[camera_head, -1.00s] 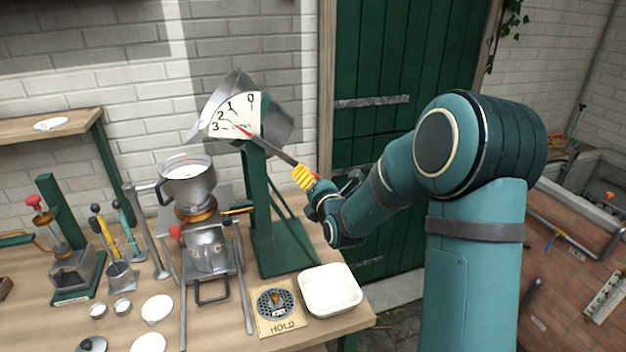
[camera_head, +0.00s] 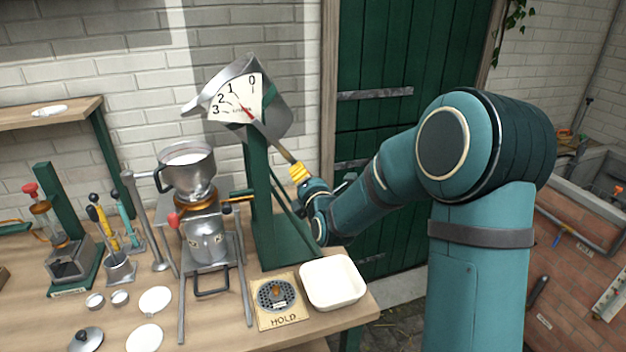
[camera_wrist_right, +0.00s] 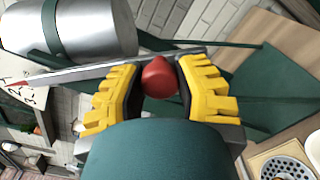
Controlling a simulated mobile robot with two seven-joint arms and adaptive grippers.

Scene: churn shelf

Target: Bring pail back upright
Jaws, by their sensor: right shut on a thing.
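The metal pail (camera_head: 274,106) hangs tilted on a green stand (camera_head: 262,200), its spout toward the left. A white dial (camera_head: 238,98) marked 0 to 3 faces me, with a red pointer short of 0. A bar lever (camera_head: 274,141) runs from the pail down to the right. My right gripper (camera_head: 298,172), with yellow fingers, is shut on the lever's red knob (camera_wrist_right: 160,77), which shows between the fingers in the wrist view. The grey pail body (camera_wrist_right: 95,30) fills the upper left there. My left gripper is not in view.
A pot (camera_head: 188,168) on a metal stand is left of the green post. A white tray (camera_head: 333,282) and a HOLD plate (camera_head: 279,300) lie in front of it. Small tools and dishes crowd the table's left. A green door (camera_head: 400,60) is behind my arm.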

